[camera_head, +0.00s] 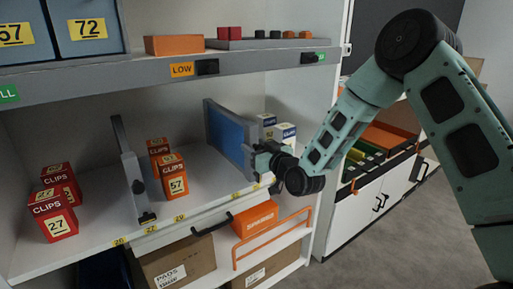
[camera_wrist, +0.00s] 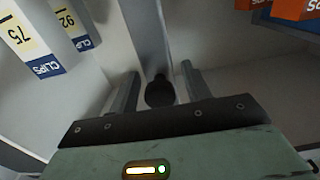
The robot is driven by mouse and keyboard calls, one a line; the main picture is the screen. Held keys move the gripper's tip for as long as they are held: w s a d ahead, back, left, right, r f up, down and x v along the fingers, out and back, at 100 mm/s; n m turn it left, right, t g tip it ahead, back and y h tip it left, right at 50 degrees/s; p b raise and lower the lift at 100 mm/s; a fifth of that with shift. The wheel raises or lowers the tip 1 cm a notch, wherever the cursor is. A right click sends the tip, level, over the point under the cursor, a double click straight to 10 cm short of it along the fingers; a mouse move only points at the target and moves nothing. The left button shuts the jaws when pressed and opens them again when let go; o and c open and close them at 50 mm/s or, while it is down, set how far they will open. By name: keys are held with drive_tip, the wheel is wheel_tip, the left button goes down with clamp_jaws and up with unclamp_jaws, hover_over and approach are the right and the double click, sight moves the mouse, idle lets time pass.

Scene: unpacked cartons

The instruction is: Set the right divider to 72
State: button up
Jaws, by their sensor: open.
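The right divider (camera_head: 230,140) is an upright panel with a blue face on the middle shelf in the head view. Its front end is beside my gripper (camera_head: 268,158). In the wrist view the divider (camera_wrist: 148,35) is a grey upright strip, with a dark knob (camera_wrist: 160,92) at its front. My gripper (camera_wrist: 160,88) is open, with one finger on each side of the knob. Contact is not clear. Small yellow number labels (camera_head: 237,195) run along the shelf edge; those near the right divider are too small to read.
A left divider (camera_head: 130,170) stands among red and orange clips boxes (camera_head: 172,176). White and blue clips boxes (camera_head: 285,134) stand right of the right divider and show in the wrist view (camera_wrist: 35,45). A blue bin labelled 72 (camera_head: 88,28) sits above. Shelf between the dividers is partly free.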

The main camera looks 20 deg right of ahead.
clamp_jaws()
drive_tip(key=w+d+b, duration=0.1)
drive_tip(key=w+d, duration=0.1)
drive_tip(key=d, duration=0.6)
drive_tip(key=shift+w, duration=0.3)
drive_tip(key=shift+d, duration=0.15)
unclamp_jaws()
drive_tip(key=v, duration=1.7)
drive_tip(key=shift+s, duration=0.2)
